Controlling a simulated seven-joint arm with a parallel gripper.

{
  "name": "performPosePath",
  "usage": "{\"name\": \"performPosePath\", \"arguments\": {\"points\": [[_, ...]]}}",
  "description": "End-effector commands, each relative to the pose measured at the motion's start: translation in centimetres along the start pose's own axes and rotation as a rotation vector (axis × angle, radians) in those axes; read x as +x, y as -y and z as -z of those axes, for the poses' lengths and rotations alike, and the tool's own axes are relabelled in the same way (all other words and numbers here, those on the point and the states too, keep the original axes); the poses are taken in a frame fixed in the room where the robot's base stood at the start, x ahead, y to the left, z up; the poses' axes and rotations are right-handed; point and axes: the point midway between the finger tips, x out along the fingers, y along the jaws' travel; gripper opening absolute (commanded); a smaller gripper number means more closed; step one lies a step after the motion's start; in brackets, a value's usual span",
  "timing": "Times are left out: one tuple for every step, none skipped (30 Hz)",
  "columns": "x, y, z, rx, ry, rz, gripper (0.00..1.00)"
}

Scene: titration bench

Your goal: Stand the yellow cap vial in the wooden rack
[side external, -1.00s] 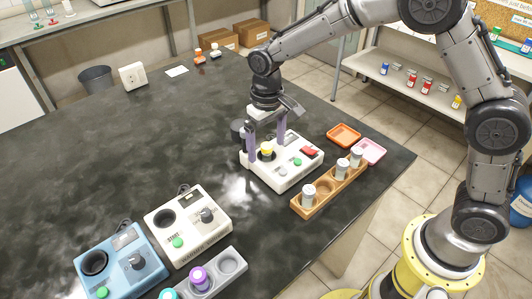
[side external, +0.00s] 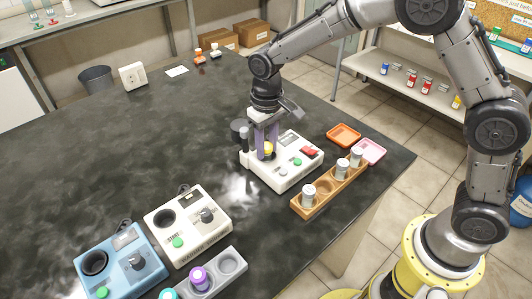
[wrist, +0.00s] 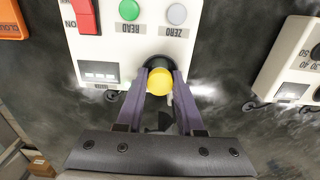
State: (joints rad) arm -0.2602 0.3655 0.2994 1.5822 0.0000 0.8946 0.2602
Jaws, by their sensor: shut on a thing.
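The yellow cap vial (side external: 267,149) stands in the round well of a white instrument with a red switch, a green READ button and a grey ZERO button. Only its yellow cap shows clearly; its body is hidden in the well and behind the fingers. My gripper (side external: 266,145) is shut on it from above, and the wrist view shows the purple fingers on both sides of the yellow cap (wrist: 159,81). The wooden rack (side external: 320,198) lies to the right of the instrument. It holds several white-capped vials and has an empty hole (side external: 324,187) between them.
The white instrument (side external: 285,175) stands beside the rack. An orange tray (side external: 343,134) and a pink tray (side external: 371,150) lie behind the rack. A white device (side external: 187,224), a blue device (side external: 121,264) and a grey rack (side external: 229,263) stand at the front left. The left tabletop is clear.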

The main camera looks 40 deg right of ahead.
Motion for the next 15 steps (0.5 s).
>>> {"name": "performPosePath", "arguments": {"points": [[-0.1, 0.0, 0.0, 0.000, -0.001, 0.000, 0.01], [-0.1, 0.0, 0.0, 0.000, -0.001, 0.000, 0.01], [-0.3, 0.0, 0.1, 0.000, -0.002, 0.001, 0.01], [-0.4, 0.0, 0.1, 0.000, -0.003, 0.001, 0.01], [-0.6, 0.0, 0.1, 0.000, -0.004, 0.001, 0.01], [-0.9, 0.0, 0.1, 0.000, -0.004, 0.001, 0.01], [-1.1, 0.0, 0.1, 0.000, -0.003, 0.001, 0.01], [-1.4, 0.0, 0.1, 0.000, -0.003, 0.001, 0.01], [-1.6, 0.0, 0.1, 0.000, -0.003, 0.001, 0.01], [-1.8, 0.0, 0.1, 0.000, -0.003, 0.001, 0.01], [-2.0, 0.0, 0.0, 0.000, -0.002, 0.001, 0.01], [-2.3, 0.0, 0.0, 0.000, -0.001, 0.000, 0.01], [-2.5, 0.0, 0.0, 0.000, -0.002, 0.000, 0.01], [-2.8, 0.0, 0.1, 0.000, -0.002, 0.001, 0.01], [-3.1, 0.0, 0.1, 0.000, -0.003, 0.001, 0.01]]}}
